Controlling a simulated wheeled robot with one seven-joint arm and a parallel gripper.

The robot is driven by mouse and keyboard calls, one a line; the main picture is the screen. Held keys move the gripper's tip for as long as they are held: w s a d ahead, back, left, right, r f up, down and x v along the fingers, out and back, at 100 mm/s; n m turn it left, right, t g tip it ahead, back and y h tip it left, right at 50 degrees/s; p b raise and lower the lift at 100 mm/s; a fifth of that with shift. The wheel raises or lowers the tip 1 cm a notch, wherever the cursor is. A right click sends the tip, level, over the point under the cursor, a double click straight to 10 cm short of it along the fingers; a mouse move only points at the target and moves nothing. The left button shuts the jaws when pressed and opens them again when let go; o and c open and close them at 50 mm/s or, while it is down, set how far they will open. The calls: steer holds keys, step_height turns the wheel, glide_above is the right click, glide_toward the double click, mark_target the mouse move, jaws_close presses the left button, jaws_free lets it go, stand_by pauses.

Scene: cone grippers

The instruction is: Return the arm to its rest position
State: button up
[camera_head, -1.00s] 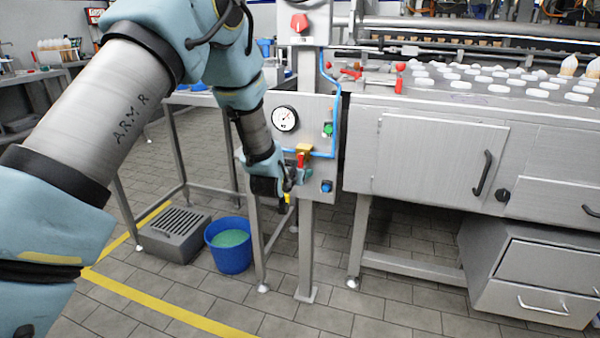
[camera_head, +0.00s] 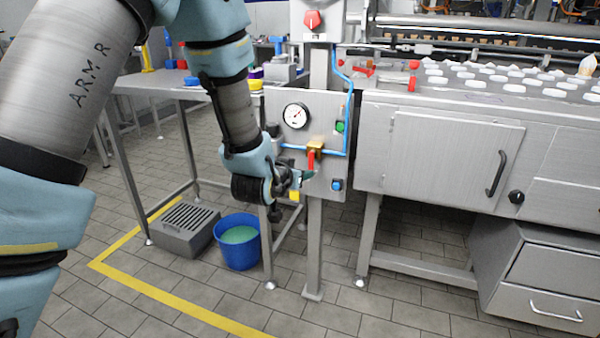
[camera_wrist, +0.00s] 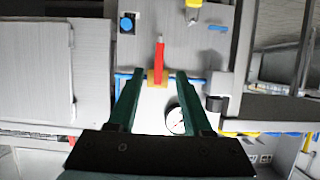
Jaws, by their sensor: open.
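My arm (camera_head: 235,110) reaches down from the upper left toward the grey control panel (camera_head: 275,105). My gripper (camera_head: 303,177) is in front of the panel, a little below and left of the red valve handle (camera_head: 311,160). In the wrist view its two dark green fingers (camera_wrist: 158,74) are spread apart with nothing held. The red handle (camera_wrist: 160,55) shows there between and beyond the fingertips, on a brass valve (camera_wrist: 157,77). In the head view the handle hangs downward from the valve. Whether the fingers touch it is not clear, but a gap shows on both sides.
The panel carries a gauge (camera_head: 296,116), a green button (camera_head: 340,127), a blue button (camera_head: 336,184) and a blue pipe (camera_head: 349,95). A metal machine (camera_head: 440,150) stands right. A blue bucket (camera_head: 238,248) and grey grated box (camera_head: 187,230) stand on the floor below a table frame.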

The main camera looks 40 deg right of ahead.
stand_by(0.3)
steer(key=w+a+n+y, duration=0.25)
steer(key=w+a, duration=0.25)
steer(key=a, duration=0.6)
steer(key=w+a+n+y, duration=0.2)
steer(key=w+a+y, duration=0.2)
steer(key=a, duration=0.7)
steer(key=s+a+r+n+g+y, duration=0.1)
steer(key=s+a+n+g+y, duration=0.3)
steer(key=a, duration=0.9)
steer(key=s+a+r+n+g+y, duration=0.15)
steer(key=s+a, duration=0.45)
steer(key=a, duration=0.7)
step_height(320, 180, up, 17)
steer(key=h+p, duration=0.1)
steer(key=p, duration=1.6)
steer(key=shift+s+d+p, duration=0.2)
steer(key=shift+s+p, duration=0.15)
